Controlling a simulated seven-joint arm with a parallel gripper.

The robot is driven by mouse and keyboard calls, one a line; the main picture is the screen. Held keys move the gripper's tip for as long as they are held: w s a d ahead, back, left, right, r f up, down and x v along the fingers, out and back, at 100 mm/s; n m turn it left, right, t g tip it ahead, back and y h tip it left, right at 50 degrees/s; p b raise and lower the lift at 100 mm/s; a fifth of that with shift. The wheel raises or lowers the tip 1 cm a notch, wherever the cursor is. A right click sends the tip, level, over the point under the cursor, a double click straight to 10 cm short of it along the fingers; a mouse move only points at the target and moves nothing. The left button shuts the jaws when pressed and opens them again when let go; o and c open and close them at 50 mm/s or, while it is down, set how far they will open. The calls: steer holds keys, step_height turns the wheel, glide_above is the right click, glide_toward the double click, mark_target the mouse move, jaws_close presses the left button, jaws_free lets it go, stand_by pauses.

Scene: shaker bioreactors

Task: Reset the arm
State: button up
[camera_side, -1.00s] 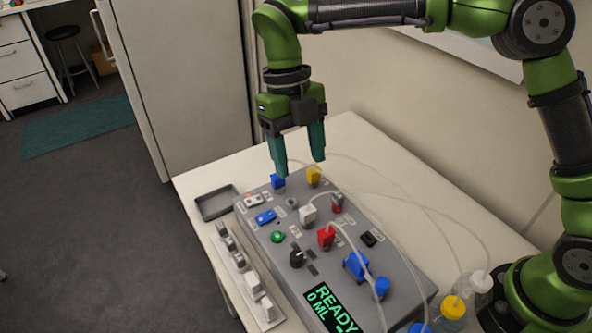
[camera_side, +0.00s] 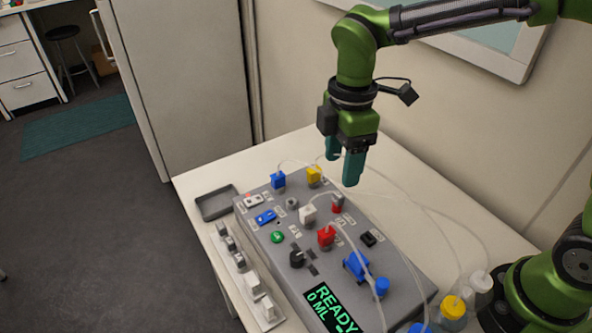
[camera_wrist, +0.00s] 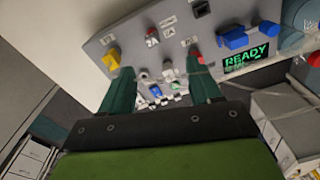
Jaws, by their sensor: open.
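My gripper (camera_side: 344,165) has teal fingers and hangs above the back right edge of the grey control panel, pointing down. It is open, with nothing between its fingers. In the wrist view the two fingers (camera_wrist: 160,88) stand apart, with the panel (camera_wrist: 135,35) beyond them. The grey panel (camera_side: 262,188) lies on the white table and bears coloured connectors, buttons and a display (camera_side: 333,308) reading "READY 0 ML". The fingers show apart from the panel in the side view.
A yellow connector (camera_side: 314,174) and a blue connector (camera_side: 278,181) stand at the panel's far end. Thin clear tubes run right to capped bottles (camera_side: 453,307). An empty grey tray (camera_side: 216,204) is at left. A wall with a framed panel stands behind.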

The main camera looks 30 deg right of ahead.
steer(key=s+d+r+m+t, duration=0.3)
steer(key=s+d+m, duration=0.2)
steer(key=d+m, duration=0.2)
steer(key=s+d+r+m+t+y, duration=0.1)
steer(key=s+d+r+m+t, duration=0.2)
steer(key=d+m, duration=0.4)
steer(key=s+m+t, duration=0.1)
steer(key=s+m, duration=0.1)
steer(key=m, duration=0.3)
steer(key=shift+s+d+y, duration=0.15)
steer(key=shift+d+y, duration=0.15)
steer(key=shift+d, duration=0.1)
